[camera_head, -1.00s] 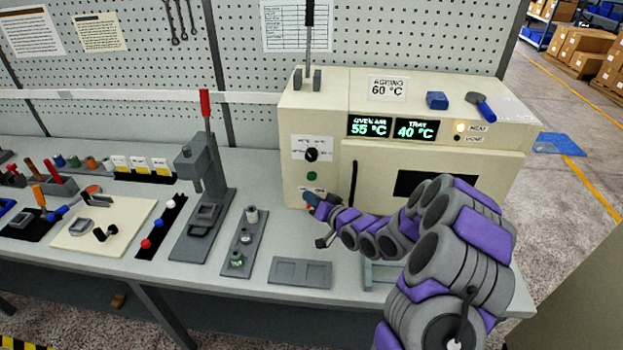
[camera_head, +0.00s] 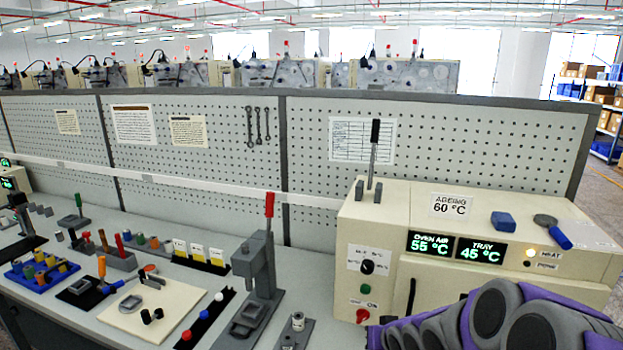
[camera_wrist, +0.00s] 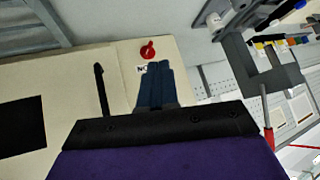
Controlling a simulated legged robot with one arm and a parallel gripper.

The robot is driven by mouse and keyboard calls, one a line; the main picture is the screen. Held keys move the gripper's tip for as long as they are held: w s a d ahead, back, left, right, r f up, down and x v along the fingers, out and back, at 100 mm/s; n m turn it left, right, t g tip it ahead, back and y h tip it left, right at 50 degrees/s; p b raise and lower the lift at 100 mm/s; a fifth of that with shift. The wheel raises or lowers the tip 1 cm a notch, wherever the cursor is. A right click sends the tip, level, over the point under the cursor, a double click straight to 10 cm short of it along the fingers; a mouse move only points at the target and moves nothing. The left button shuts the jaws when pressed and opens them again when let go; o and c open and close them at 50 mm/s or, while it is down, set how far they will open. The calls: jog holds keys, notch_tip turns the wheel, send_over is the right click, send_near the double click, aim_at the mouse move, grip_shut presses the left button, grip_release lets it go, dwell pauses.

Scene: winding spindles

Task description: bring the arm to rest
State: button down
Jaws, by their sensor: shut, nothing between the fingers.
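My arm (camera_head: 500,325), grey with purple bands, reaches across the lower right of the head view in front of the oven (camera_head: 450,200). Its gripper cannot be made out clearly there. In the wrist view my gripper (camera_wrist: 155,72) shows as two dark blue fingers pressed together, with nothing between them. The fingers point toward the oven's cream front, close to the red knob (camera_wrist: 148,50), which shows just beyond their tips. The same red knob shows in the head view (camera_head: 362,315). I cannot tell whether the fingers touch the panel.
The oven's dark handle (camera_wrist: 103,90) stands out beside my fingers. A grey press with a red lever (camera_head: 269,205) stands left of the oven. Tools and a cream board (camera_head: 130,325) crowd the bench further left. A pegboard (camera_head: 450,145) closes off the back.

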jog(key=s+r+g, duration=0.2)
jog(key=s+g, duration=0.1)
jog(key=s, duration=1)
jog(key=s+a+r+g+h, duration=0.1)
jog(key=s+r+g, duration=0.2)
jog(key=s, duration=1)
jog(key=s+r+g+h, duration=0.1)
jog(key=s+g, duration=0.3)
jog(key=s, duration=0.9)
jog(key=shift+s+a+r, duration=0.2)
jog(key=shift+a+r, duration=0.1)
jog(key=shift+r, duration=0.5)
dwell(3.3)
